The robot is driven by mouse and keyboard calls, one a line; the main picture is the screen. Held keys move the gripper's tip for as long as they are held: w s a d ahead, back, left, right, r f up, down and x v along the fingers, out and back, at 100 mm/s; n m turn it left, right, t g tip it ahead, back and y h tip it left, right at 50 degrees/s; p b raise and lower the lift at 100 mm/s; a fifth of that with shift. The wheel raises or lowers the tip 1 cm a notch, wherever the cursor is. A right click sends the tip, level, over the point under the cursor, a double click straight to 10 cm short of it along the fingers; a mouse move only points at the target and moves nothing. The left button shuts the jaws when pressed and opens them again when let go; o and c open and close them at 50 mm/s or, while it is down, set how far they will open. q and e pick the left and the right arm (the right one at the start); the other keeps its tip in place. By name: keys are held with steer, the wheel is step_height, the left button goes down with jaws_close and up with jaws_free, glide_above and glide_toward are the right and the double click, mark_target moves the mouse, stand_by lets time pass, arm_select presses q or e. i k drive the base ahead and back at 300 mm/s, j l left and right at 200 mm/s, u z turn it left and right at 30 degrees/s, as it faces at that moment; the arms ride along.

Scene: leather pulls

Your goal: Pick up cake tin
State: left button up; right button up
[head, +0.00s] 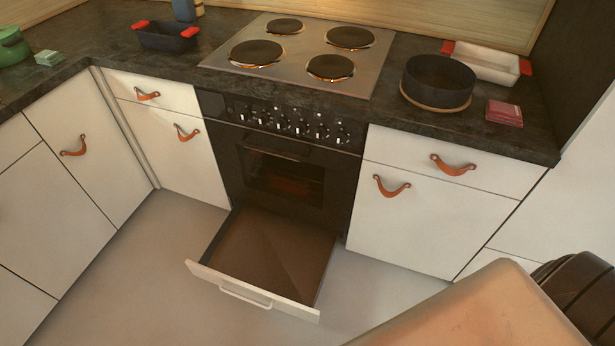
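The cake tin (437,84) looks like the dark, round, straight-sided tin on the counter to the right of the stove. It stands upright on a round wooden board (408,94), whose rim shows beneath it. Its open top faces up and the inside looks dark. Neither of my grippers is in view. Only part of my own arm shows at the lower right, well below and apart from the tin.
A white dish (486,63) with red grips sits just behind the tin, and a red stack (504,113) lies to its right. The cooktop (303,50) is left of it. The drawer (270,255) under the oven stands open over the floor.

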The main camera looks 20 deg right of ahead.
mark_target(437, 82)
steer(key=z, duration=1.55)
